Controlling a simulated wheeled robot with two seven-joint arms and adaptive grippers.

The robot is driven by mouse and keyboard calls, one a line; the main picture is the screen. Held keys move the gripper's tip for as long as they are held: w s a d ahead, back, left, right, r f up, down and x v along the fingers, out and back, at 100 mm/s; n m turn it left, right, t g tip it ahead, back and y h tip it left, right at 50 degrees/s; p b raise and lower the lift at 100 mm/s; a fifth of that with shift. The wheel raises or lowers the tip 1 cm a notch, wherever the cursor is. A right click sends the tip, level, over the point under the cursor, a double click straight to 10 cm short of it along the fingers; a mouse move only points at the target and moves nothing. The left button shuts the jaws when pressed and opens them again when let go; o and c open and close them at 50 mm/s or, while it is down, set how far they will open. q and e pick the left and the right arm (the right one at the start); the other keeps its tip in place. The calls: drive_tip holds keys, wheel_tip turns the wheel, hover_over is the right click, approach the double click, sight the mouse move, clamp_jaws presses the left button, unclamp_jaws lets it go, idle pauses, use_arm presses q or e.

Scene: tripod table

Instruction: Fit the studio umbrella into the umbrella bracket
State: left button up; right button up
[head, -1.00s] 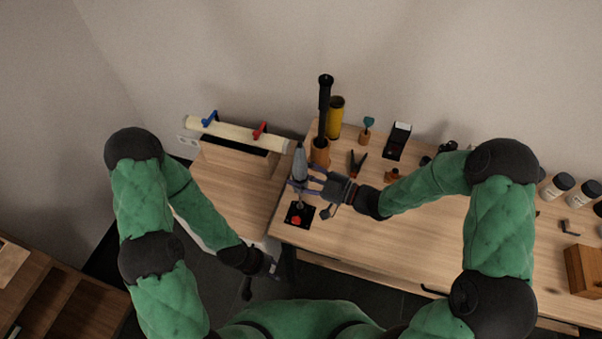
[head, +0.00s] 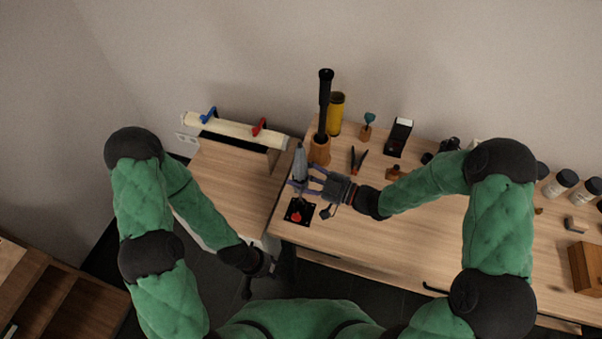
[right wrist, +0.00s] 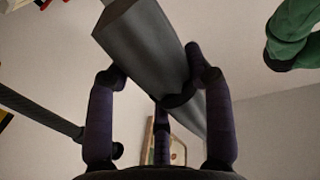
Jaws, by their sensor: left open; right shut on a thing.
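The grey folded studio umbrella (head: 300,160) stands roughly upright above the table's left front corner. My right gripper (head: 304,182) is shut on it. In the right wrist view the fingers (right wrist: 160,95) close around the grey umbrella body (right wrist: 148,45). The umbrella bracket, a black plate with a red part (head: 298,213), lies at the table corner, directly below the umbrella in the head view. The gripper partly covers the umbrella's lower end, so I cannot tell whether it touches or enters the bracket. My left gripper (head: 262,281) is open and empty, low in front of the table.
An orange-brown holder (head: 319,150) with a tall black item (head: 325,100) stands close behind the umbrella. A yellow cylinder (head: 336,115) and pliers (head: 359,160) are nearby. The table's front middle is clear.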

drive_tip(key=shift+f+b, duration=0.5)
drive_tip(key=shift+f, duration=0.15)
drive_tip(key=o, duration=1.3)
drive_tip(key=v, duration=1.2)
